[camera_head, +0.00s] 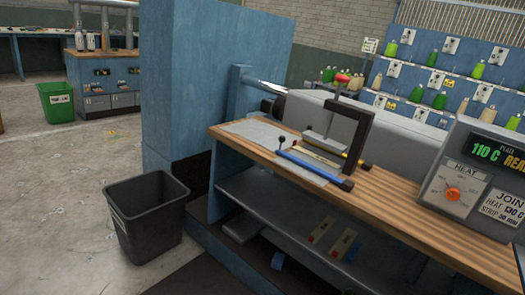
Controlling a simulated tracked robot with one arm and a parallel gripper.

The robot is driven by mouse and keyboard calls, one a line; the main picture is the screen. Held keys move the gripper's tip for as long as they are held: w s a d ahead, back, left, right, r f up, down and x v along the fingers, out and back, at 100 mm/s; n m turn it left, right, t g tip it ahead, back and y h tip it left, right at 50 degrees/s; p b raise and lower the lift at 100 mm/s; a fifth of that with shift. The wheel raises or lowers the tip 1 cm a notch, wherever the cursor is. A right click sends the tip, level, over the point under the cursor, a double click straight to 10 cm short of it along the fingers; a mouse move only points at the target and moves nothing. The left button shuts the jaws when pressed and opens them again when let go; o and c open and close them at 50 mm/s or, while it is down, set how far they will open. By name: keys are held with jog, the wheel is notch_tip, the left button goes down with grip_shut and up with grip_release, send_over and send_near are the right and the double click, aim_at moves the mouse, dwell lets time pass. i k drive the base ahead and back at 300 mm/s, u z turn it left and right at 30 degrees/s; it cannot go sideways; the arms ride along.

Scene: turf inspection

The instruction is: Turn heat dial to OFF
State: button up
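The orange heat dial (453,194) sits on the grey front panel of the control box (436,188) at the right edge, under the label HEAT. Marks ring the dial, but they are too small to read, so I cannot tell its setting. The green display (486,152) above it reads 110 C and what looks like READ, cut off by the picture edge. My gripper is not in view.
The box stands on a wooden bench (400,205) with a black-framed press (345,135). A black bin (148,215) stands on the floor at left, beside a tall blue panel (210,80). Open floor lies far left. Bottles fill the blue rack (450,75) behind.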

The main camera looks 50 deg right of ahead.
aim_at(452, 195)
jog(key=u, duration=0.9)
jog(key=i, duration=0.45)
jog(key=z, duration=2.65)
